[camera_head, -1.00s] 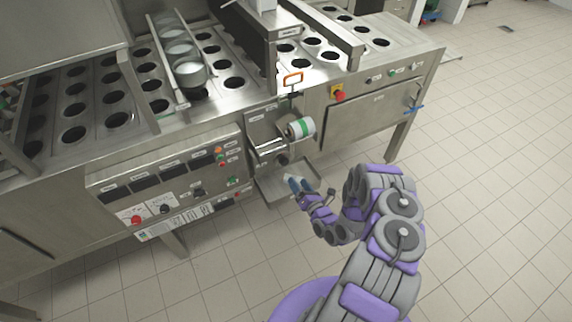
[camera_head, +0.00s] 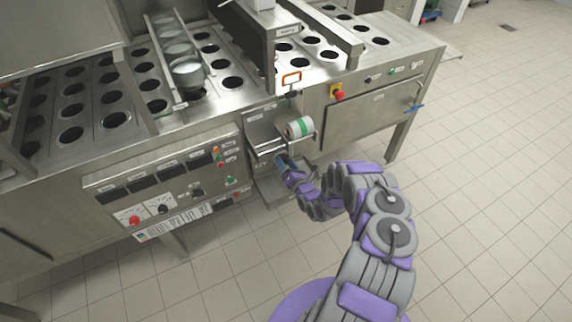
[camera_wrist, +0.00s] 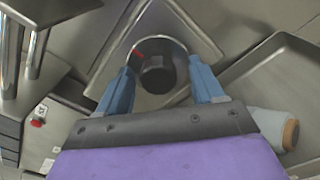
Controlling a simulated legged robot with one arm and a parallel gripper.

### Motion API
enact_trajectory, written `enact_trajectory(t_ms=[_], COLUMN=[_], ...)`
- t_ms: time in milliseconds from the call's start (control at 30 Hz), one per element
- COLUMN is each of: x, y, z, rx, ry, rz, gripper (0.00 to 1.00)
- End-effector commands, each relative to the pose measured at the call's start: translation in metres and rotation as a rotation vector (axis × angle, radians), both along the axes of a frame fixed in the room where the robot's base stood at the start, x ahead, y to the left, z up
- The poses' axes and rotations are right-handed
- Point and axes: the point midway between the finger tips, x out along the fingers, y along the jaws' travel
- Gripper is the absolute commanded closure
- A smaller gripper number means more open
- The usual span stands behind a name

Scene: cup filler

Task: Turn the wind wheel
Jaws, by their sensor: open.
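The wheel shows in the wrist view as a black round knob (camera_wrist: 156,74) on a round metal plate with a red mark. My gripper (camera_wrist: 161,72) is open, with one blue finger on each side of the knob as seen there. I cannot tell whether the fingers touch it. In the head view my gripper (camera_head: 281,161) is at the front of the machine, below the roll holder. It hides the knob in that view.
A white and green roll (camera_head: 299,128) sits just above my gripper; its brown end (camera_wrist: 291,134) shows in the wrist view. A metal tray (camera_head: 268,190) lies below. A control panel (camera_head: 170,185) is to the left. Tiled floor (camera_head: 490,200) is free at right.

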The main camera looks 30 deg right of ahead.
Motion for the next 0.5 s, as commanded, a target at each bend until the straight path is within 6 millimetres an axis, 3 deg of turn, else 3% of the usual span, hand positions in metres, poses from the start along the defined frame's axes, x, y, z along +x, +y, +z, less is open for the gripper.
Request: enact_trajectory(t_ms=[67, 500], x=[-0.0001, -0.0002], y=[0.0004, 0.0007], z=[0.0000, -0.0004], rx=[0.000, -0.001], ry=[0.000, 0.001], rz=[0.000, 0.001], gripper=[0.33, 0.75])
